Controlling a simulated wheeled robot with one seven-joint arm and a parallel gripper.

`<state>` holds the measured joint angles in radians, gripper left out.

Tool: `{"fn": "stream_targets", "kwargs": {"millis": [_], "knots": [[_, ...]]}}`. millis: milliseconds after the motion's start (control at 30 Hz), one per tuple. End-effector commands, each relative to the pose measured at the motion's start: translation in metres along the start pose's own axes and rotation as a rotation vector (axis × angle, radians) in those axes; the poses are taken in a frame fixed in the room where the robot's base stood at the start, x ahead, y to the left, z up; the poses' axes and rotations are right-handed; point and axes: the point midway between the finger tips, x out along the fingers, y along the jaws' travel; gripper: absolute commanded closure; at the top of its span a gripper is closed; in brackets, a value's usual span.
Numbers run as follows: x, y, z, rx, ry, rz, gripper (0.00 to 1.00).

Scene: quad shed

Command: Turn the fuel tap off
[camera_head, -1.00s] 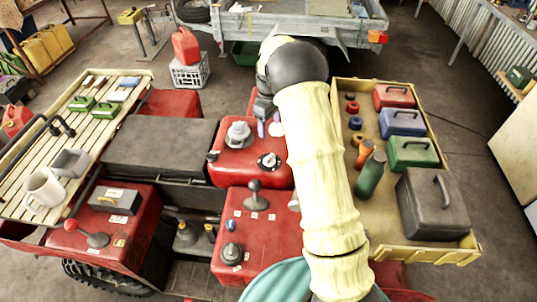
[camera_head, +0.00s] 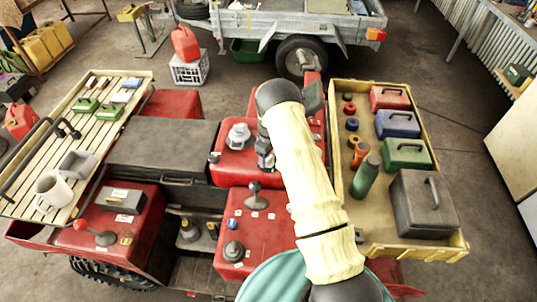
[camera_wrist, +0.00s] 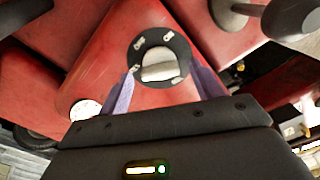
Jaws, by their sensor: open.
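The fuel tap (camera_wrist: 160,62) is a round black dial with a pale silver knob and small white labels, set on a red panel. In the wrist view its knob lies roughly crosswise, and the labels are too small to read surely. My gripper (camera_wrist: 163,80) is open, with one purple finger on each side of the dial's lower part. The knob is between the fingers, and I cannot tell whether they touch it. In the head view my gripper (camera_head: 266,158) is over the red body (camera_head: 232,168) and hides the tap.
A grey cap (camera_head: 238,135) stands just left of my gripper. A black lever (camera_head: 254,196) and a dark knob (camera_head: 232,252) are nearer on the red body. The rear rack at right (camera_head: 380,215) holds coloured boxes and bottles. A slatted rack (camera_head: 75,140) is at left.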

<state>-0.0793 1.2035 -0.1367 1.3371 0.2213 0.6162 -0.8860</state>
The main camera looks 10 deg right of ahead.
Motion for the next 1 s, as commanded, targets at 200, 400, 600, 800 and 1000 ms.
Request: {"fn": "stream_targets", "kwargs": {"millis": [200, 400, 600, 800, 1000], "knots": [[0.0083, 0.0, -0.0001, 0.0, 0.001, 0.0, 0.35], [0.0084, 0.0002, 0.0001, 0.001, 0.001, 0.0, 0.36], [0.0082, 0.0004, 0.0003, 0.002, 0.001, 0.0, 0.76], [0.0084, 0.0004, 0.0004, 0.005, 0.001, 0.0, 0.79], [0.0096, 0.0006, 0.0003, 0.038, 0.001, 0.001, 0.79]]}}
